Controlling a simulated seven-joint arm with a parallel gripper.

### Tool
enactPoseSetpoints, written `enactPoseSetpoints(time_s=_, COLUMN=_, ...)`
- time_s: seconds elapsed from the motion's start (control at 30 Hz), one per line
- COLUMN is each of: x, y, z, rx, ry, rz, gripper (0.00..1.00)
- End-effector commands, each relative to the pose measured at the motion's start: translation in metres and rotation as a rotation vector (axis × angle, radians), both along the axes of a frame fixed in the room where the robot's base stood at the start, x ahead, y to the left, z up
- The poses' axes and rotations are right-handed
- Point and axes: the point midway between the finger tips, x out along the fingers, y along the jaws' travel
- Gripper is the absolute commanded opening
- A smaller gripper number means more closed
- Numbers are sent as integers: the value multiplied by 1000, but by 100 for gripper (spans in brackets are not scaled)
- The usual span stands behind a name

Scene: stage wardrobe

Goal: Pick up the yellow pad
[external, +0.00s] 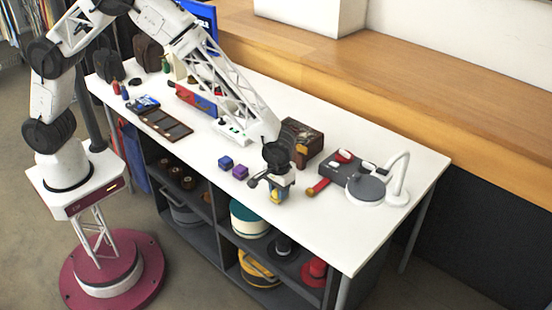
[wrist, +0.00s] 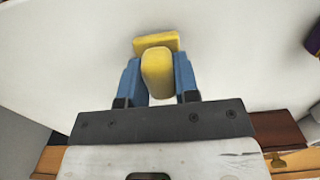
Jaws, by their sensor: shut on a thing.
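The yellow pad (wrist: 157,72) shows in the wrist view between the two blue fingers of my gripper (wrist: 157,85), which is shut on it. A second yellow part (wrist: 156,42) shows just beyond it; I cannot tell whether it belongs to the same pad. In the external view my gripper (external: 279,193) points down over the front part of the white table (external: 205,165), with a bit of the yellow pad (external: 275,197) showing at its fingers. I cannot tell whether the pad touches the table.
Two purple blocks (external: 233,167) lie left of my gripper. A brown chest (external: 303,140) stands behind it. A red-ended item (external: 318,187), a grey box (external: 347,172) and a white lamp (external: 396,184) are to the right. The table's front edge is close; hats sit on shelves below.

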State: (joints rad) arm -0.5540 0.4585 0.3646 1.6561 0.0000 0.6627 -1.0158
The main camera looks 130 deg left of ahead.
Motion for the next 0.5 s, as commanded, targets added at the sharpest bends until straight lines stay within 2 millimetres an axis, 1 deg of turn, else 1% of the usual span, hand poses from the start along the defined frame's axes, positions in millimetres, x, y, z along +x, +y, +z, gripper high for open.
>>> enactPoseSetpoints(time_s=0.17, x=0, y=0, z=15, rx=1, ry=-2, rz=0, gripper=2)
enactPoseSetpoints(time_s=0.27, x=1, y=0, z=29, rx=1, ry=-2, rz=0, gripper=2)
enactPoseSetpoints(time_s=0.3, x=-2, y=-1, z=32, rx=0, ry=-1, rz=0, gripper=2)
enactPoseSetpoints(time_s=0.5, x=-26, y=-16, z=34, rx=0, ry=-1, rz=0, gripper=2)
